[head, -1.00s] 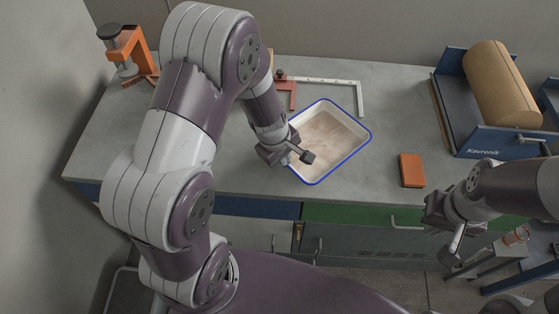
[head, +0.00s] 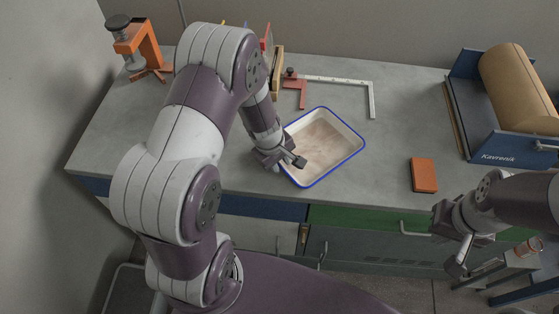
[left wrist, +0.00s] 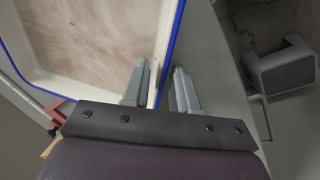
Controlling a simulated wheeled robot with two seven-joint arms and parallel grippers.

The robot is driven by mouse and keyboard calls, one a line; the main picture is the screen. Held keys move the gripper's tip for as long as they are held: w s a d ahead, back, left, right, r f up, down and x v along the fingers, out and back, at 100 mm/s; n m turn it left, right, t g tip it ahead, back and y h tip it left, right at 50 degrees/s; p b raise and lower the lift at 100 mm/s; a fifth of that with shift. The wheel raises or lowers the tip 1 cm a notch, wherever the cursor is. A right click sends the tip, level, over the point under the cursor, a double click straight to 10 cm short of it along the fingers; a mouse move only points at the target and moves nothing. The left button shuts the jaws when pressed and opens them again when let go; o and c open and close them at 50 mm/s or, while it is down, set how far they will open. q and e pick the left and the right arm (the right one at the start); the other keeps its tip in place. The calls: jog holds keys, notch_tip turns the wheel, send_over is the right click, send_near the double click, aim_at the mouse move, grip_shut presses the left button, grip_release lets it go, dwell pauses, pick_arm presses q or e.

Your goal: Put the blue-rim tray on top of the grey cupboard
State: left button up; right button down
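The blue-rim tray (head: 345,158), white inside and empty, is over the bench near its front edge. My left gripper (head: 293,161) is at its left side. In the left wrist view the gripper (left wrist: 160,88) has one finger inside the tray and one outside, close around the tray's wall (left wrist: 172,45). I cannot tell whether the tray rests on the bench or is slightly raised. My right gripper (head: 458,262) is at the lower right, away from the tray; its fingers do not show clearly. I cannot identify the grey cupboard for certain.
The concrete bench (head: 225,190) has an orange block (head: 424,175) right of the tray, a square ruler (head: 340,81) behind it, an orange clamp (head: 148,50) at the back left, and a blue-sided machine with a tan roll (head: 515,85). A dark flat-topped thing (head: 125,290) stands lower left.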

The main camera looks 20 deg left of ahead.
pick_arm(q)
jog(key=shift+r+p, duration=0.3)
jog(key=shift+r, duration=0.1)
jog(key=p+v, duration=0.3)
jog(key=v, duration=0.8)
jog(key=s+d+r+m+y, duration=0.1)
jog(key=s+d+r+m, duration=0.1)
jog(key=s+r+m, duration=0.4)
jog(key=s+m, duration=0.3)
jog(key=m, duration=0.3)
jog(key=shift+s+d+r+m+g, duration=0.2)
jog(key=shift+d+m+g, duration=0.1)
jog(key=shift+d+g, duration=0.1)
